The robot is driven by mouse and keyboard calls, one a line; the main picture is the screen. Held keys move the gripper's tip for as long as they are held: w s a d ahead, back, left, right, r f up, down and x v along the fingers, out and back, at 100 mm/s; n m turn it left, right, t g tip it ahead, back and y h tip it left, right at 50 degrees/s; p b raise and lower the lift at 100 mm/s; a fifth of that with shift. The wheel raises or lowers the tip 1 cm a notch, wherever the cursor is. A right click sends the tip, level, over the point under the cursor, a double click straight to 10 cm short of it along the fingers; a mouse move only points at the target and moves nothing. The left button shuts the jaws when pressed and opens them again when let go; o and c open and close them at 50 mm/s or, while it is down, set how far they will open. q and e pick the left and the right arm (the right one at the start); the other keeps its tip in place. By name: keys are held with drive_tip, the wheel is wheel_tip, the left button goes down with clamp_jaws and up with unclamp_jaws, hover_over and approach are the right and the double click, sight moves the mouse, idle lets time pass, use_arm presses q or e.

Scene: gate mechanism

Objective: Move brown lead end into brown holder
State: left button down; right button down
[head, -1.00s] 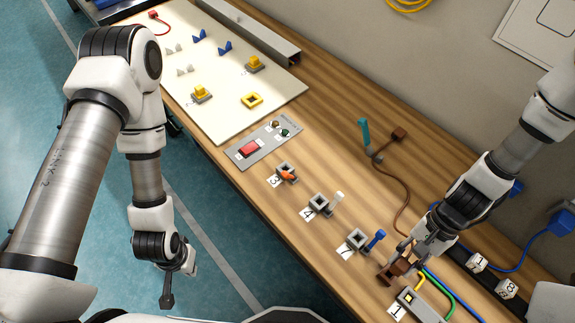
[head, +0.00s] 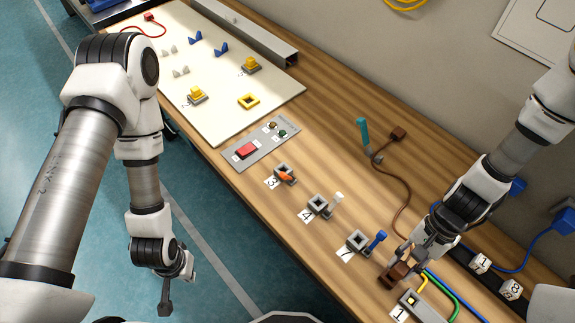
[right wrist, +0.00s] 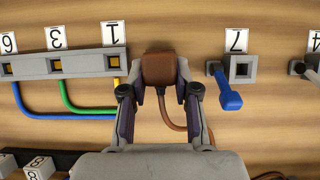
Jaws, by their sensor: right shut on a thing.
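The brown lead (head: 403,190) runs from a brown plug (head: 398,134) on the bench down to my right gripper (head: 405,262). In the right wrist view, a brown block-shaped lead end (right wrist: 160,68) sits between the two fingers of my right gripper (right wrist: 158,88), with the cable coming out below it. My right gripper is shut on it, low over the bench. In the head view brown parts (head: 392,278) show at the fingertips. I cannot tell the brown holder apart from the lead end there. My left gripper (head: 166,300) hangs over the floor, seen edge-on.
A grey terminal strip (right wrist: 70,63) with blue, green and yellow leads lies left of the lead end in the wrist view. The socket marked 7 (right wrist: 243,68), with a blue lever (right wrist: 229,95), stands on its right. White blocks (head: 480,263) lie near the wall.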

drive_tip(key=shift+f+b, duration=1.55)
drive_tip(key=shift+b, duration=0.05)
idle(1.1)
drive_tip(key=c, duration=0.7)
unclamp_jaws()
drive_tip(key=shift+c, duration=0.2)
drive_tip(key=v, duration=1.2)
